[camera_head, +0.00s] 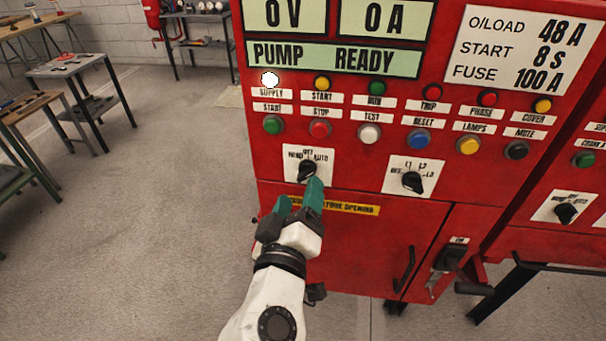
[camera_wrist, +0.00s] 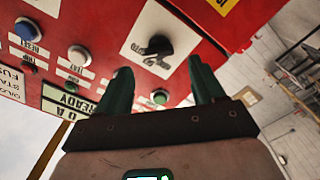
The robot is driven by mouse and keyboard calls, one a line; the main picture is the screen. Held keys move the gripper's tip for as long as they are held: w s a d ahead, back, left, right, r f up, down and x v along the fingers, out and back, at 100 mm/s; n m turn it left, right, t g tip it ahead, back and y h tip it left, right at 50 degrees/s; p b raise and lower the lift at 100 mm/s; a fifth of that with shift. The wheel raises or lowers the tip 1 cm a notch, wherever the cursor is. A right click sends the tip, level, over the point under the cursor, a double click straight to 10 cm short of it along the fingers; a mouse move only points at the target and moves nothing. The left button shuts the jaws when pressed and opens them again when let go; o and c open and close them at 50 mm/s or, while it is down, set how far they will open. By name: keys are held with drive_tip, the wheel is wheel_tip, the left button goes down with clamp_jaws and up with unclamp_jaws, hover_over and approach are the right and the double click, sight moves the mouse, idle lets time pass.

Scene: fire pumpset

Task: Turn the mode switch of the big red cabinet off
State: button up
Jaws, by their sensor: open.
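The big red cabinet (camera_head: 335,220) fills the centre of the head view. Its mode switch (camera_head: 307,171) is a black knob on a white plate marked HAND, OFF and AUTO. I cannot clearly tell which mark the knob points at. My gripper (camera_head: 299,198) is just in front of and slightly below the knob, its two green fingers apart and empty. One finger overlaps the plate's lower edge in this view. In the wrist view the knob (camera_wrist: 157,47) appears beyond the open fingers (camera_wrist: 162,82), roughly between them, with a visible gap.
A second black selector (camera_head: 412,181) sits to the right on its own white plate. Rows of coloured buttons and lamps run above, including a red STOP button (camera_head: 320,129). A latch handle (camera_head: 448,258) is at the lower right. Floor is free to the left, before some workbenches (camera_head: 75,65).

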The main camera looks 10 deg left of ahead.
sight(304, 178)
drive_tip(key=shift+w+d+p, duration=0.15)
drive_tip(key=shift+w+p, duration=0.2)
drive_tip(key=shift+w, duration=2.4)
drive_tip(key=shift+c, duration=0.2)
drive_tip(key=c, duration=1)
drive_tip(key=shift+n, duration=0.3)
drive_tip(key=n+p, duration=0.1)
drive_tip(key=n, duration=0.3)
drive_tip(key=shift+f+n+p, duration=0.15)
drive_tip(key=shift+n+p, duration=0.75)
drive_tip(key=shift+n, duration=1.2)
